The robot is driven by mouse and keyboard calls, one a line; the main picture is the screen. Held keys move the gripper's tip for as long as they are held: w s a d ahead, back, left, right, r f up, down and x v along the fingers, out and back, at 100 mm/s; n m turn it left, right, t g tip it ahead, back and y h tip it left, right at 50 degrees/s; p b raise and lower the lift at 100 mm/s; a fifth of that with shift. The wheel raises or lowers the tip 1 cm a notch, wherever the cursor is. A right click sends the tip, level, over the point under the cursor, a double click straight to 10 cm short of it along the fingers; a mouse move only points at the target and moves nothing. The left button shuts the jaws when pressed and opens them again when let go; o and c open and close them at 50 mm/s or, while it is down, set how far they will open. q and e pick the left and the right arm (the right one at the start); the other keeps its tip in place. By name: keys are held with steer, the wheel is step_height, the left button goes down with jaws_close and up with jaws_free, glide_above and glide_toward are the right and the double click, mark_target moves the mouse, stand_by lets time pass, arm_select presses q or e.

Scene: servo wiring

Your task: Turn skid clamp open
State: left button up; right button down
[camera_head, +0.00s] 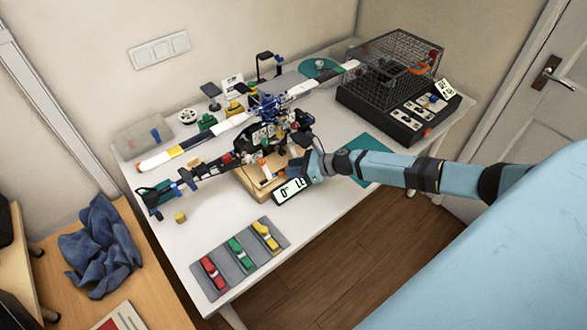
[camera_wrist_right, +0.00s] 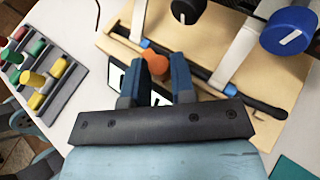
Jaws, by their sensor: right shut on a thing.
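The orange skid clamp knob (camera_wrist_right: 155,62) sits at the edge of the wooden stand (camera_wrist_right: 215,80), beside the dark skid tube (camera_wrist_right: 245,99). My right gripper (camera_wrist_right: 156,76) has its two blue fingers on either side of the knob and is shut on it. In the head view my right gripper (camera_head: 309,164) reaches the front right side of the stand (camera_head: 250,184), under the model helicopter (camera_head: 266,112), and hides the clamp there. My left gripper does not show.
A display card (camera_head: 291,189) stands just below the right gripper. A grey tray (camera_head: 223,247) with red, green and yellow pieces lies at the table's front. A wire cage (camera_head: 400,65) stands at the back right.

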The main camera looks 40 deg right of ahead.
steer(key=shift+w+f+n+g+y+b, duration=0.1)
steer(key=shift+f+n+g+y+b, duration=0.1)
steer(key=shift+n+g+y+b, duration=0.75)
steer(key=shift+r+n+g+y+b, duration=0.1)
steer(key=shift+n+g+y+b, duration=0.25)
steer(key=shift+n+g, duration=0.25)
stand_by(0.5)
steer(key=c, duration=1)
jaws_free()
steer(key=shift+r, duration=0.1)
steer(key=shift+w, duration=0.1)
steer(key=shift+s+d+r, duration=0.1)
steer(key=shift+s+d, duration=0.1)
steer(key=shift+d, duration=0.25)
steer(key=b+v, duration=0.1)
steer(key=v, duration=1.2)
